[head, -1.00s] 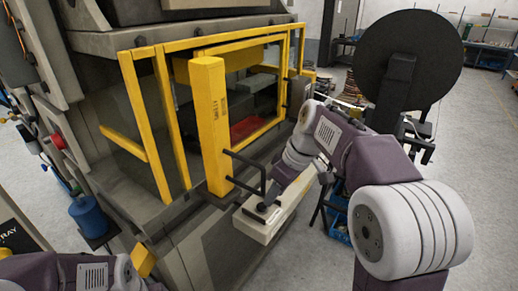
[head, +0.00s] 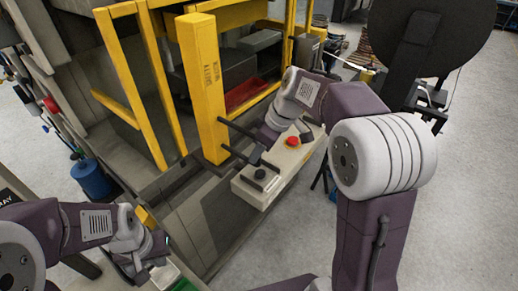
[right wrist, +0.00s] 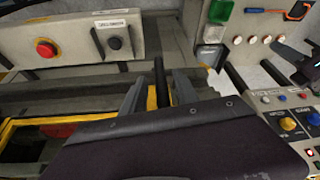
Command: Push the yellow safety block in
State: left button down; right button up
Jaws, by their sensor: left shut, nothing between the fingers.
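The yellow safety block (head: 203,90) is a tall upright post with dark lettering, at the front of the machine's yellow frame. Black rods (head: 238,132) stick out from its side towards the right. My right gripper (head: 258,158) is at these rods, in front of the block. In the right wrist view its two fingers (right wrist: 160,95) stand apart with a black rod (right wrist: 161,78) between them; whether they touch it is unclear. My left gripper (head: 155,262) is low at the left, apart from the block, shut and empty.
A pale control box (head: 284,170) with a red button (head: 292,142) and black knob sits just below my right gripper. A button panel (right wrist: 275,100) lies near my left gripper. The yellow frame (head: 130,75) encloses the machine opening. Open floor lies to the right.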

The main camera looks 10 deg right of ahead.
jog(key=shift+s+a, duration=0.25)
jog(key=shift+s, duration=0.05)
jog(key=shift+w+d, duration=0.2)
jog(key=shift+d, duration=0.05)
grip_shut()
dwell(1.0)
